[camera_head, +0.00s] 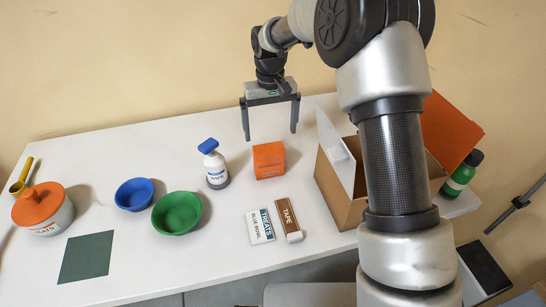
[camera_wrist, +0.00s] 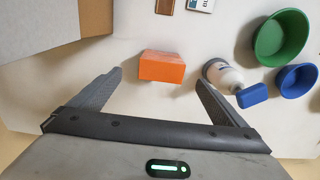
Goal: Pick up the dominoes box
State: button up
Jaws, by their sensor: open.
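A small orange box (camera_head: 269,160), which seems to be the dominoes box, stands on the white table; I cannot read its label. It also shows in the wrist view (camera_wrist: 162,67), between the lines of my two fingers. My gripper (camera_head: 270,135) is open and empty, its fingers pointing down, above and apart from the orange box. In the wrist view my gripper (camera_wrist: 159,76) has its fingers wide apart with nothing between them but the view of the box.
A white bottle with a blue top (camera_head: 215,165) stands close left of the box. A green bowl (camera_head: 177,213) and blue bowl (camera_head: 134,194) are farther left. An open cardboard box (camera_head: 338,190) stands right. A tape box (camera_head: 288,218) and white card (camera_head: 259,228) lie in front.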

aim_at(270, 149)
notch_tip(270, 149, down, 11)
jog(key=shift+f+b, duration=0.2)
jog(key=shift+b, duration=0.35)
jog(key=shift+w+a+f+b, duration=0.15)
jog(key=shift+w+f, duration=0.05)
jog(key=shift+f, duration=1.15)
jog(key=shift+w+a+f+b, duration=0.15)
jog(key=shift+f, duration=1.15)
jog(key=c, duration=1.4)
jog(key=shift+o, duration=0.2)
jog(key=shift+r, duration=0.1)
